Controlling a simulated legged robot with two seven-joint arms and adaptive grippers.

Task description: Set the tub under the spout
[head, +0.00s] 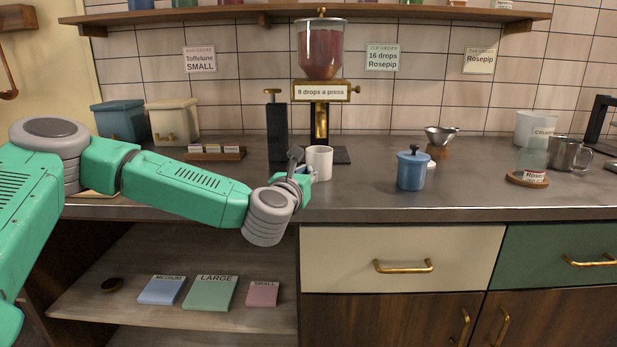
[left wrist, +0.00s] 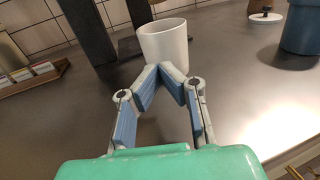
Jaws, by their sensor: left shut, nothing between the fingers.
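The white tub (head: 319,162) stands upright on the counter at the front of the dispenser's dark base. In the left wrist view the tub (left wrist: 165,46) is just beyond my fingertips; whether they touch it I cannot tell. The dispenser (head: 321,50) has a red-filled glass hopper, a label "8 drops a press" and a brass spout (head: 321,124) above the tub. From here I cannot tell whether the tub is exactly centred below the spout. My left gripper (head: 303,178), also in the left wrist view (left wrist: 165,72), is shut and empty beside the tub's left front.
A blue lidded jar (head: 412,170) stands to the right of the tub. A dark post (head: 277,135) with a brass top stands left of the spout. A small rack (head: 214,153) is further left. The counter between tub and blue jar is clear.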

